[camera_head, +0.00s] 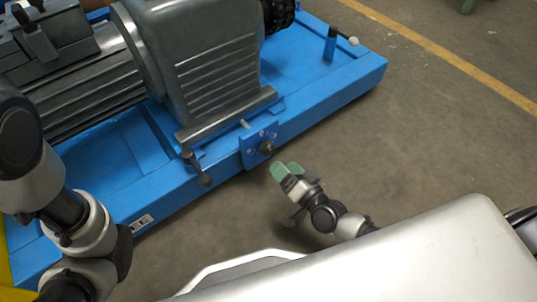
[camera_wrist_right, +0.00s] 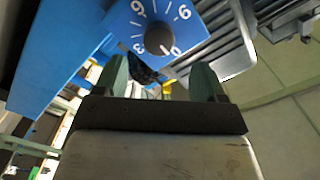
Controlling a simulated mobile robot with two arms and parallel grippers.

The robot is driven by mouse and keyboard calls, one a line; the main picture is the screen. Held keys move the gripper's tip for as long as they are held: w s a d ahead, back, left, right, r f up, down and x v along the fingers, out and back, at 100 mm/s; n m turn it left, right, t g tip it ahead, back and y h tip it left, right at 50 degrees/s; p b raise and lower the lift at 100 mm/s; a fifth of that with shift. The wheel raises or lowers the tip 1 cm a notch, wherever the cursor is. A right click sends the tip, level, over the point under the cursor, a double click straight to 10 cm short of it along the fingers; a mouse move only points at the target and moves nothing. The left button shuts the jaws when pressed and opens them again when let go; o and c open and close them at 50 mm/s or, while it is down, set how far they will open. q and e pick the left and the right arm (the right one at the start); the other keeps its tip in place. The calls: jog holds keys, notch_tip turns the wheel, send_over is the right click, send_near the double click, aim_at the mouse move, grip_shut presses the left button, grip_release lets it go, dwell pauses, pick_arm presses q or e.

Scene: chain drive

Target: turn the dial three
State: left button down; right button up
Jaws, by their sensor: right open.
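The dial is a dark round knob (camera_head: 266,147) on a small blue plate (camera_head: 251,155) at the front edge of the blue machine base. In the right wrist view the knob (camera_wrist_right: 159,40) sits among white numbers on the blue plate (camera_wrist_right: 118,18). My right gripper (camera_head: 286,171) has green fingertips and is just in front of the plate, below and right of the knob. In the wrist view its fingers (camera_wrist_right: 160,78) are apart with no knob between them. The left arm shows at the left, but its gripper is not visible.
A grey motor housing (camera_head: 210,60) stands on the blue base (camera_head: 345,75) behind the dial. A dark lever handle (camera_head: 198,170) sticks out left of the plate, close to the dial. The concrete floor (camera_head: 430,130) to the right is clear.

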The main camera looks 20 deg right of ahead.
aim_at(269, 152)
jog(key=b+x, duration=0.2)
jog(key=x, duration=0.4)
jog(key=shift+w+f, duration=0.15)
jog(key=shift+x, duration=0.75)
jog(key=shift+c, duration=0.3)
jog(key=c, duration=0.9)
jog(key=shift+o, duration=0.2)
jog(key=shift+m, duration=2.9)
jog(key=shift+b, duration=0.3)
